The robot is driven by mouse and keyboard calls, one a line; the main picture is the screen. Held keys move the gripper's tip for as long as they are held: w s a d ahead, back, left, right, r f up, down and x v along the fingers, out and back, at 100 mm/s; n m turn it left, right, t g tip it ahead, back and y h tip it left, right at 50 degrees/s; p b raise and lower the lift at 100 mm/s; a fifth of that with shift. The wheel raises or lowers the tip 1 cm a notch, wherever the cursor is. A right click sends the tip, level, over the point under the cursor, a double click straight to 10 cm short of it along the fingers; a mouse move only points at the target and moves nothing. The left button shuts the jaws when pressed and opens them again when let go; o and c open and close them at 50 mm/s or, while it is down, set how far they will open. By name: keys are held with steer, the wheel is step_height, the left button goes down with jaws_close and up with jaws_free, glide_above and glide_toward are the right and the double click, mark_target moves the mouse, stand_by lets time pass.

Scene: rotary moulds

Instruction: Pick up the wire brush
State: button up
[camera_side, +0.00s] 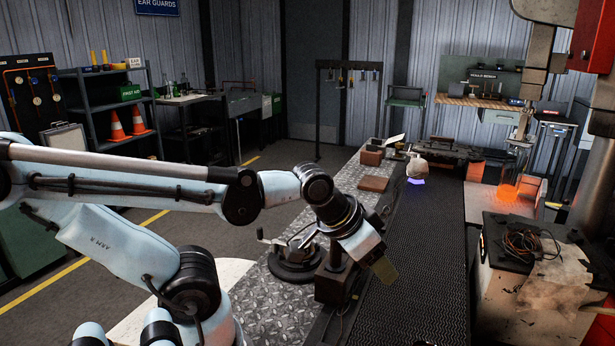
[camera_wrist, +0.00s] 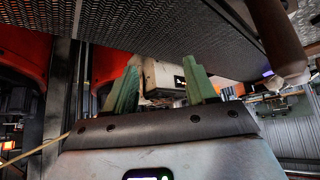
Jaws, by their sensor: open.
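I cannot make out a wire brush for certain in either view. My gripper (camera_side: 385,269) is at the end of my arm, over the near part of the bench and beside the dark mesh conveyor. In the wrist view, my gripper (camera_wrist: 162,80) shows two greenish fingers spread apart with nothing held between them. A pale box with a dark panel (camera_wrist: 164,77) shows behind the gap, at some distance.
The diamond-plate bench (camera_side: 268,303) runs beside the dark mesh belt (camera_side: 425,245). A brown block (camera_side: 373,184) lies on the bench. A pale rounded object (camera_side: 416,167) stands farther along. Cables (camera_side: 522,243) lie on the right-hand cabinet. Tools hang on a rack (camera_side: 349,65) behind.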

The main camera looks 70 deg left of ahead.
step_height(320, 180, up, 14)
steer(key=s+a+n+g, duration=0.1)
steer(key=a+n+g, duration=0.6)
steer(key=a, duration=0.5)
step_height(320, 180, down, 5)
steer(key=shift+s+d+r, duration=0.1)
steer(key=shift+s+d, duration=0.05)
glide_above(336, 257)
steer(key=a, duration=0.2)
steer(key=f, duration=0.7)
steer(key=shift+w+d+f, duration=0.1)
steer(key=shift+w+d, duration=0.1)
steer(key=shift+w, duration=0.2)
steer(key=shift+s+d+f, duration=0.1)
steer(key=shift+d+f, duration=0.05)
steer(key=shift+f, duration=1.2)
steer(key=shift+s+d+f, duration=0.1)
steer(key=shift+f, duration=1.25)
jaws_close()
